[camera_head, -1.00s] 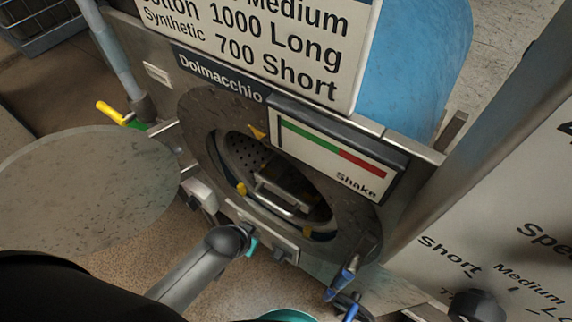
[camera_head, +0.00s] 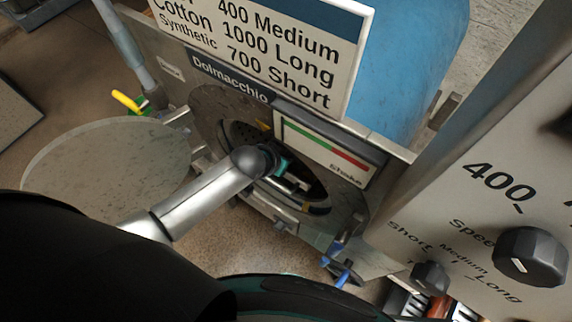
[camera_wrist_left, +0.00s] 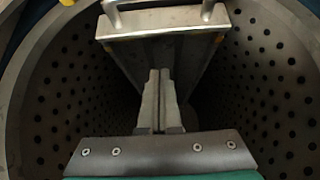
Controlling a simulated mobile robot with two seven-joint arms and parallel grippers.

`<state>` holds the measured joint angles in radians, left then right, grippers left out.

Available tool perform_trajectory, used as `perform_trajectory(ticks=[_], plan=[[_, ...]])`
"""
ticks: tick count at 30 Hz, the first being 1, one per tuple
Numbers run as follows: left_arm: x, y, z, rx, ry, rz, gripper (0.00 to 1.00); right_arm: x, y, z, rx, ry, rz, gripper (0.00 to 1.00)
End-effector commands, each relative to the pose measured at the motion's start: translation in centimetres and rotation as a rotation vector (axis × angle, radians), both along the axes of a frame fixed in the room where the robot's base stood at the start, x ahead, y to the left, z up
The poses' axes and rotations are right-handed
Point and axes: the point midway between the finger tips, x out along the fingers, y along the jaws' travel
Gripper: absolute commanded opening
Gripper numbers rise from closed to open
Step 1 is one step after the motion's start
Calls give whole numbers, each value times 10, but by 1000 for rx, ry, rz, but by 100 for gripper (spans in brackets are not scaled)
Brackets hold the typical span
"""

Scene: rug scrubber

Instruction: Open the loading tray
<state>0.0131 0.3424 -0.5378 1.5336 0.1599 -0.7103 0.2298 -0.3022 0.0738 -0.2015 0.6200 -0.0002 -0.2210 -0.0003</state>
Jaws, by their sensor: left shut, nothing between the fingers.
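The loading tray (camera_wrist_left: 165,22) shows in the left wrist view as a metal panel with a bar handle on top, inside the perforated drum (camera_wrist_left: 262,65). My left gripper (camera_wrist_left: 160,80) is shut and empty, with its fingers together in front of and below the tray's handle. In the head view my left gripper (camera_head: 285,165) is at the round opening of the machine (camera_head: 210,105), and my wrist hides part of the tray. The tray handle (camera_head: 300,183) shows just beyond the fingertips. I cannot tell whether the fingers touch the tray. My right gripper is not clearly in view.
The round door (camera_head: 105,165) stands open to the left of the opening. A yellow-handled lever (camera_head: 126,101) is near its hinge. A blue-handled valve (camera_head: 340,270) sits low at the right. A panel with dark knobs (camera_head: 530,256) stands at the right.

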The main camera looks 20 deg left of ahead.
Motion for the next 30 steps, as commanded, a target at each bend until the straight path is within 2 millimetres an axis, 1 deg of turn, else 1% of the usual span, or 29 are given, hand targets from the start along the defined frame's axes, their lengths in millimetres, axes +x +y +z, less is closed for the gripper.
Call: perform_trajectory(ticks=[1,12,13,15,21,30], plan=[[5,-2,-8,-1,0,-1,0,1,-1,-4,-1,-1,0,57],[35,-14,-47,-1,-1,-1,0,2,-5,-23,-6,-3,0,57],[26,-10,-46,2,5,-1,0,2,-5,-18,-6,-3,0,57],[15,-6,-43,2,4,-2,0,3,-5,-12,-7,-5,0,57],[-1,0,-43,0,1,-1,0,4,-6,-6,-8,-6,0,57],[-5,2,-43,1,0,-1,0,4,-6,-6,-8,-6,-1,57]])
